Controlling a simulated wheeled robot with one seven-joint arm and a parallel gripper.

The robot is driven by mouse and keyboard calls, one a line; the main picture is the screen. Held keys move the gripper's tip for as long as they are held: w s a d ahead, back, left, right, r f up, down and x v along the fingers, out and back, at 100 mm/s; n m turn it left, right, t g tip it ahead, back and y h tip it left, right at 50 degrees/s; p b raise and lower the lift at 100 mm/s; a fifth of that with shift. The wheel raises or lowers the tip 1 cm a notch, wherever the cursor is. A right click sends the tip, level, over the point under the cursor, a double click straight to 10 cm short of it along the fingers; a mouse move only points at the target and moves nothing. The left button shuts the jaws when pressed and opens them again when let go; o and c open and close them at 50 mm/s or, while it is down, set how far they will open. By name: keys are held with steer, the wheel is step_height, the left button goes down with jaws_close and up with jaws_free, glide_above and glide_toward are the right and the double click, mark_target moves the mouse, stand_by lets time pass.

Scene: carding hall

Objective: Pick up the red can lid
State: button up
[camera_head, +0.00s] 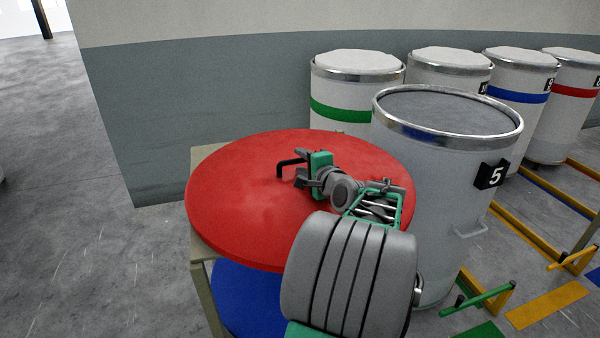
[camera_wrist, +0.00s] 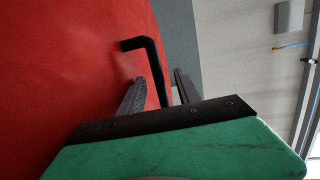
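The red can lid (camera_head: 240,200) is a large round disc lying flat on top of a stand. A bent black handle (camera_head: 285,164) rises from it, and the handle also shows in the wrist view (camera_wrist: 155,66). My gripper (camera_head: 299,168) is low over the lid at this handle. My arm hides the lid's right front part.
A blue disc (camera_head: 240,300) sits lower in the light-coloured stand (camera_head: 200,245). Close on the right stands a grey can (camera_head: 425,165) marked 5. White cans with green (camera_head: 340,113), blue and red bands stand behind. Coloured floor rails (camera_head: 515,233) lie right. The left floor is clear.

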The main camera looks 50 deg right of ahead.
steer(key=shift+x, duration=0.85)
steer(key=shift+s, duration=0.1)
jaws_close()
stand_by(0.6)
steer(key=shift+r, duration=0.1)
